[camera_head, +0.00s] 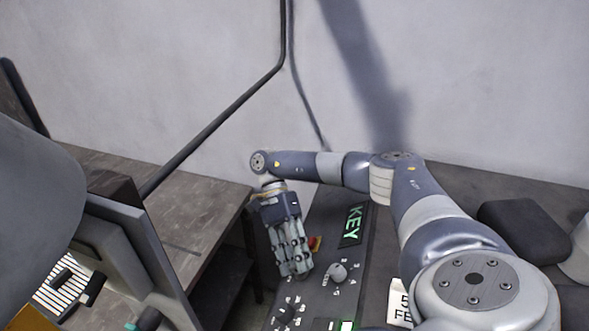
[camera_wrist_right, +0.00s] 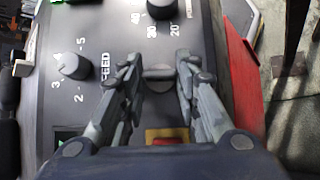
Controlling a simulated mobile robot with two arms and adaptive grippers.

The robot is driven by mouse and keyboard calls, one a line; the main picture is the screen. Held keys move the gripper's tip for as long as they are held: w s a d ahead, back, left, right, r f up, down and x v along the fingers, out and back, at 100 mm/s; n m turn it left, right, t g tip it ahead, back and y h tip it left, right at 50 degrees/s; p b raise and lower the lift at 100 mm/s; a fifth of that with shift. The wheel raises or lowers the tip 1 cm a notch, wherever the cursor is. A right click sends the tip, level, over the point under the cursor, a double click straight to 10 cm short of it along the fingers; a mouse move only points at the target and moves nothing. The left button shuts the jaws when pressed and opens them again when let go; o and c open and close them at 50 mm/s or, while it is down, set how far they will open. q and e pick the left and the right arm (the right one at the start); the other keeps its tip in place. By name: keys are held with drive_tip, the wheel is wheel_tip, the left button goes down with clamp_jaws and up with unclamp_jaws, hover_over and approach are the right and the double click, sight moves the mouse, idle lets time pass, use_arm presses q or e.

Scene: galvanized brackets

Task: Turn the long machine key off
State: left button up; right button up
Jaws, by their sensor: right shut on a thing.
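My right gripper (camera_head: 294,270) reaches down to the sloped dark control panel in the head view. In the right wrist view its fingertips (camera_wrist_right: 159,68) stand on either side of a small grey grip, which I take for the long machine key (camera_wrist_right: 158,76). The fingers are shut on it, and its grip lies crosswise in that view. The fingers hide the key in the head view. My left gripper is not in view.
A feed dial (camera_wrist_right: 74,66) and another numbered dial (camera_wrist_right: 160,8) sit close to the fingers. A red and yellow part (camera_wrist_right: 167,137) lies below the key in the wrist view. A grey workbench (camera_head: 170,205) stands left of the panel.

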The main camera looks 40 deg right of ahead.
drive_tip(key=o, duration=1.1)
drive_tip(key=shift+c, duration=0.2)
drive_tip(key=v, duration=0.7)
drive_tip(key=shift+w, duration=0.15)
drive_tip(key=shift+d+r, duration=0.1)
drive_tip(key=shift+r, duration=0.05)
